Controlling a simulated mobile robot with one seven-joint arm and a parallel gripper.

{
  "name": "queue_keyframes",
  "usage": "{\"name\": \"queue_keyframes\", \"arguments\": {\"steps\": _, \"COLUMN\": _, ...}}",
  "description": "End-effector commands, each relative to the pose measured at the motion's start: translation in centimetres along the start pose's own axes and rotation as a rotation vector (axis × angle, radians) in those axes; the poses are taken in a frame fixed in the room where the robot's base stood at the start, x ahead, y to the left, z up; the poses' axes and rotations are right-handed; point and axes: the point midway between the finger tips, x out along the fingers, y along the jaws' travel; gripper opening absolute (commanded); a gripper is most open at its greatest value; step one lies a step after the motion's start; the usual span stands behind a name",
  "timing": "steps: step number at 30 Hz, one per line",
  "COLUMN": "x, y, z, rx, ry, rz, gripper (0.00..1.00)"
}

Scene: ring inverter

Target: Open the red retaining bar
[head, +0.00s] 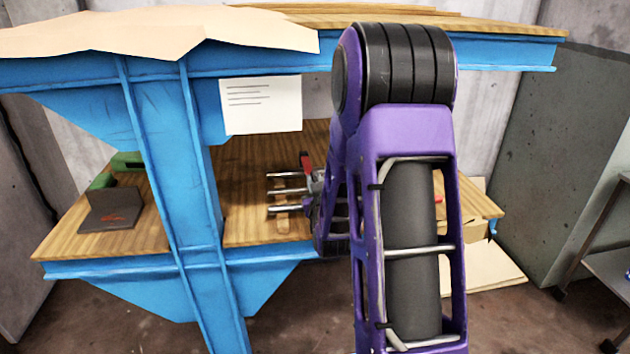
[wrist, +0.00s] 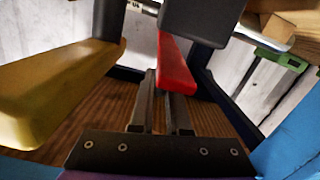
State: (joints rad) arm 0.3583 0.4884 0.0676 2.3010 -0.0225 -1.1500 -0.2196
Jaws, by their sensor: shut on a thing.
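The red retaining bar (wrist: 174,66) runs up the middle of the wrist view, under a dark block (wrist: 203,20). My gripper (wrist: 163,78) reaches up from the bottom of that view, its two dark fingers close together and shut on the lower end of the red bar. In the head view the red bar (head: 305,161) shows small, upright beside several metal rods (head: 287,192) on the wooden shelf. My purple arm hides the right part of the fixture and most of my gripper there.
A thick yellow piece (wrist: 55,92) is close to the left of my gripper. A blue upright (head: 190,170) stands left of the fixture, below an upper shelf (head: 500,24). A dark plate (head: 110,210) and a green part (head: 125,161) lie at the far left.

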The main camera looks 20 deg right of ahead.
Motion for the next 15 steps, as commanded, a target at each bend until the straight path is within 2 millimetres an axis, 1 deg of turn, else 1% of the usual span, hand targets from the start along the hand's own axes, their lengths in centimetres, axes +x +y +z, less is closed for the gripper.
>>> {"name": "queue_keyframes", "arguments": {"steps": 1, "x": 0.1, "y": 0.6, "z": -1.7, "rx": -0.001, "ry": -0.018, "rz": 0.001, "gripper": 0.0}}
{"name": "queue_keyframes", "arguments": {"steps": 8, "x": 1.0, "y": 1.3, "z": -5.3, "rx": -0.001, "ry": -0.163, "rz": -0.028, "gripper": 0.0}}
{"name": "queue_keyframes", "arguments": {"steps": 15, "x": 2.7, "y": 1.9, "z": -8.4, "rx": 0.001, "ry": -0.325, "rz": -0.06, "gripper": 0.0}}
